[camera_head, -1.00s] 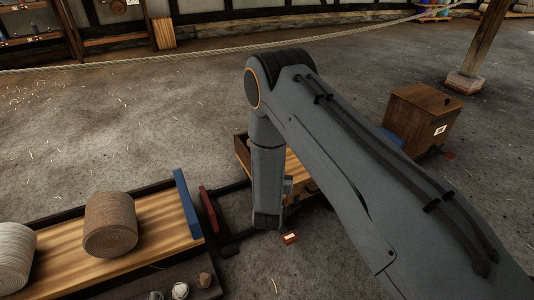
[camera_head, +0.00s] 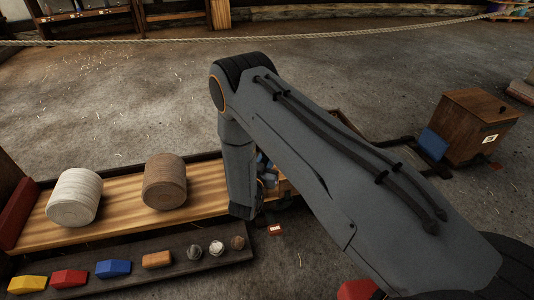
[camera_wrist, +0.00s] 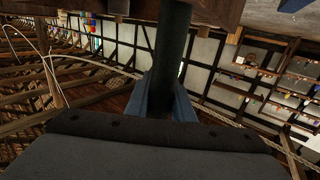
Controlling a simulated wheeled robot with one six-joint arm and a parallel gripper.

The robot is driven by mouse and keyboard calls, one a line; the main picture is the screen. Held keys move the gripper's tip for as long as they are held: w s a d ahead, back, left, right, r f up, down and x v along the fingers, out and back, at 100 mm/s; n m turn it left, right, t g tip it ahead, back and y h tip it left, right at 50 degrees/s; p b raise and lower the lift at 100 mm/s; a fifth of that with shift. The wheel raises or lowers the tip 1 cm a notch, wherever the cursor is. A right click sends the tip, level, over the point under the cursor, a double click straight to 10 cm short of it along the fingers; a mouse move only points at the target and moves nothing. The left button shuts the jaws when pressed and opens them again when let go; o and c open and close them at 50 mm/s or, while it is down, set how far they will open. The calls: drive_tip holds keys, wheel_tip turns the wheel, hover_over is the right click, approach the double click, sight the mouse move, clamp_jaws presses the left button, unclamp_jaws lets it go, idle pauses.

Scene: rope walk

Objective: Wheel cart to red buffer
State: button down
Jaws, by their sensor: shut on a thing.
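My gripper (camera_wrist: 170,88) is shut on a dark green upright post (camera_wrist: 172,45) in the wrist view; its bluish fingers lie on both sides of it. A blue buffer (camera_head: 433,145) stands far right at the track's other end.
A wooden box (camera_head: 480,125) stands right. Floor behind is clear.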

sight(264, 162)
drive_tip(key=shift+a+f, duration=0.1)
drive_tip(key=shift+a, duration=0.15)
drive_tip(key=c, duration=1.5)
unclamp_jaws()
drive_tip(key=shift+s+a, duration=0.1)
drive_tip(key=shift+a, duration=0.1)
drive_tip(key=shift+c, duration=0.2)
drive_tip(key=shift+d, duration=0.2)
drive_tip(key=p+v, duration=0.1)
drive_tip(key=v, duration=0.6)
drive_tip(key=shift+s+a, duration=0.2)
drive_tip(key=shift+s, duration=0.15)
